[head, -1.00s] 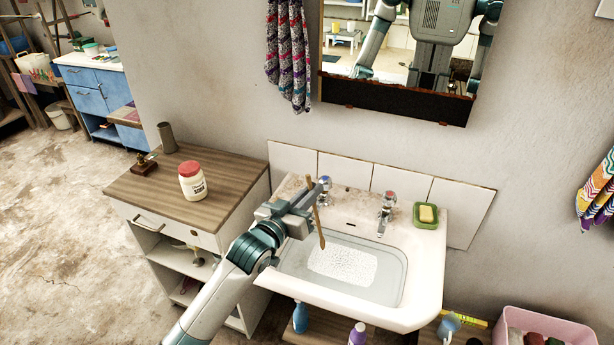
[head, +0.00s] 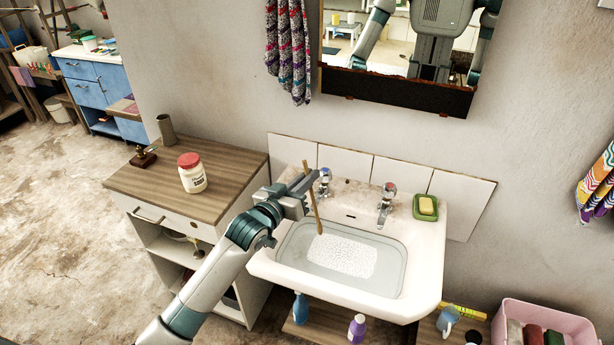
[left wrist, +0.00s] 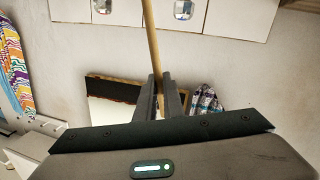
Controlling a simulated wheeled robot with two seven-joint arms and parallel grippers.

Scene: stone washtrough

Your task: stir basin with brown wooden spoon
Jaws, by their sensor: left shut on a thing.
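The white basin (head: 428,270) is set against the tiled wall and holds water with a pale speckled patch in it. My left gripper (head: 308,196) is above the basin's left rim, shut on the brown wooden spoon (head: 316,215). The spoon stands nearly upright, slightly tilted, its bowl end down over the basin's left part. I cannot tell whether its tip touches the water. In the left wrist view the spoon's handle (left wrist: 151,45) runs between the fingers of the left gripper (left wrist: 161,95). My right gripper is not in view.
Two taps (head: 387,200) stand at the basin's back, with a green soap dish (head: 426,207) to their right. A wooden-topped cabinet (head: 135,180) with a red-lidded jar (head: 192,174) is at left. Bottles (head: 357,328) and a pink crate (head: 550,318) are below. A mirror (head: 400,92) hangs above.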

